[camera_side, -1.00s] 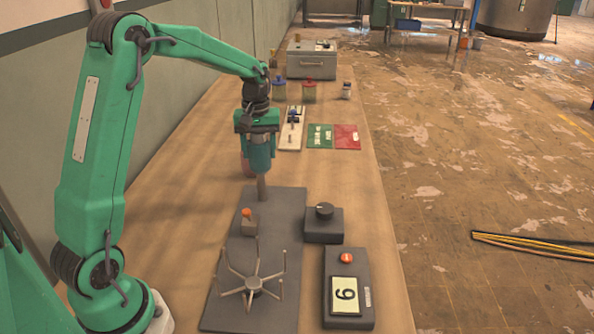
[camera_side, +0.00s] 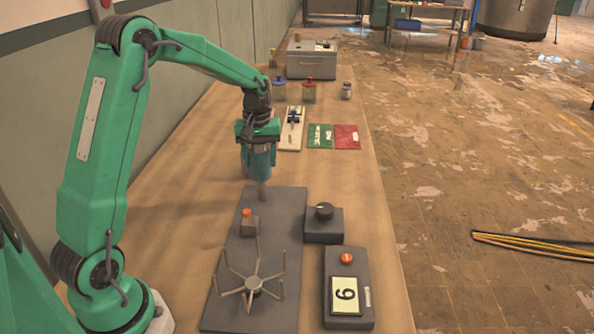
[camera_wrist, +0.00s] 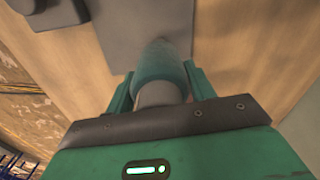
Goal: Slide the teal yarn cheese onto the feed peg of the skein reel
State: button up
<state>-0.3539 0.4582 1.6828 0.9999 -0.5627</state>
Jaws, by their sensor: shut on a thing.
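The teal yarn cheese (camera_side: 260,163) is upright in my gripper (camera_side: 257,140), which is shut on it. In the wrist view the cheese (camera_wrist: 162,62) sits between my two fingers (camera_wrist: 160,82), its pale grey core end towards the camera. The feed peg (camera_side: 263,189) is a short grey post at the far end of the reel's dark base plate (camera_side: 225,285). Only the lower part of the peg shows, directly below the cheese. I cannot tell whether its top is inside the core. The skein reel (camera_side: 253,284) has several thin arms at the near end of the plate.
A small block with an orange knob (camera_side: 248,222) stands between peg and reel. A dial box (camera_side: 324,222) and a counter box (camera_side: 347,285) stand to the right.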

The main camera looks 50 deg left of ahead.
aim_at(261, 178)
jog(key=shift+f, duration=1.1)
dwell(1.1)
jog(key=shift+f, duration=0.7)
jog(key=shift+f, duration=0.35)
jog(key=shift+f, duration=0.35)
jog(key=shift+f, duration=0.9)
jog(key=o, duration=1.1)
